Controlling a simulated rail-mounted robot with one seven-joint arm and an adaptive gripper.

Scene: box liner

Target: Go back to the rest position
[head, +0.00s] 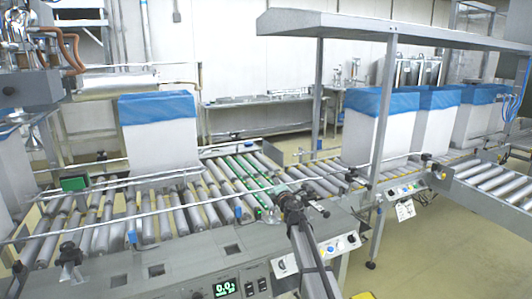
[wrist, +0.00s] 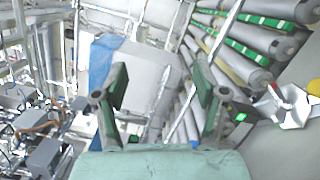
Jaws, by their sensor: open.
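My gripper (wrist: 160,90) shows in the wrist view with its two fingers wide apart and nothing between them. In the head view my arm (head: 303,225) rises from the bottom edge to the near side of the conveyor, and the fingertips are too small to make out there. A white box with a blue liner (head: 160,135) stands on the roller conveyor (head: 215,205), left of my arm and apart from it. The same box seems to show behind the fingers in the wrist view (wrist: 140,72).
A control panel with a green display (head: 227,289) runs along the front. Several blue-lined boxes (head: 380,125) stand to the right, beyond a metal post (head: 385,110). Machinery (head: 35,60) hangs at the far left. Rollers between my arm and the box are bare.

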